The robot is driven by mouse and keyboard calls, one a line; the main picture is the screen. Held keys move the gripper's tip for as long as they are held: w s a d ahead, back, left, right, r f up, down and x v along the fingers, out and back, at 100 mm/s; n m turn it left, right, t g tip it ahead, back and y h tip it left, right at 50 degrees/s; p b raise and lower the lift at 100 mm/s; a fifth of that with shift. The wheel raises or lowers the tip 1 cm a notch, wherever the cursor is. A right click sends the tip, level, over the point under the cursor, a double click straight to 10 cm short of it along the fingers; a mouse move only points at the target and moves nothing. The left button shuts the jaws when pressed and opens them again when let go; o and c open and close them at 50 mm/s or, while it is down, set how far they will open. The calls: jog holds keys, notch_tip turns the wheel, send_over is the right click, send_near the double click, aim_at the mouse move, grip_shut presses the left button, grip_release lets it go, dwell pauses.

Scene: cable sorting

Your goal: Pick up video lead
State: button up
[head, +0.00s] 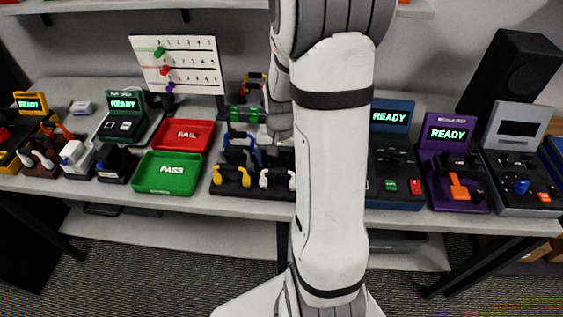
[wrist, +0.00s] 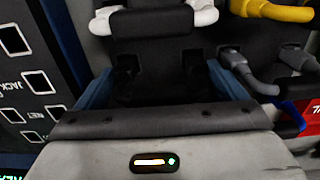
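No readable label shows which lead is the video lead. Handle-shaped leads sit on racks in the middle of the bench: yellow (head: 230,175), white (head: 278,179), blue (head: 238,138) and green (head: 244,115). In the wrist view, the white lead (wrist: 150,21), yellow lead (wrist: 272,11) and a grey lead (wrist: 248,72) lie just past my gripper. My gripper (wrist: 161,75) points down over the rack column behind the white lead, its two bluish fingers apart. Between them are a dark holder and dark slots; I cannot tell whether a dark lead lies there. My arm hides much of this spot in the head view.
A red FAIL tray (head: 182,135) and green PASS tray (head: 168,173) stand left of the racks. Consoles reading READY stand right, one purple (head: 452,165). A numbered board (head: 179,65) stands behind. More leads (head: 75,152) sit at the far left.

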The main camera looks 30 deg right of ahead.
jog(key=c, duration=0.5)
notch_tip(320, 180, up, 10)
jog(key=shift+f, duration=0.1)
jog(key=shift+r+p, duration=0.95)
jog(key=shift+r, duration=0.7)
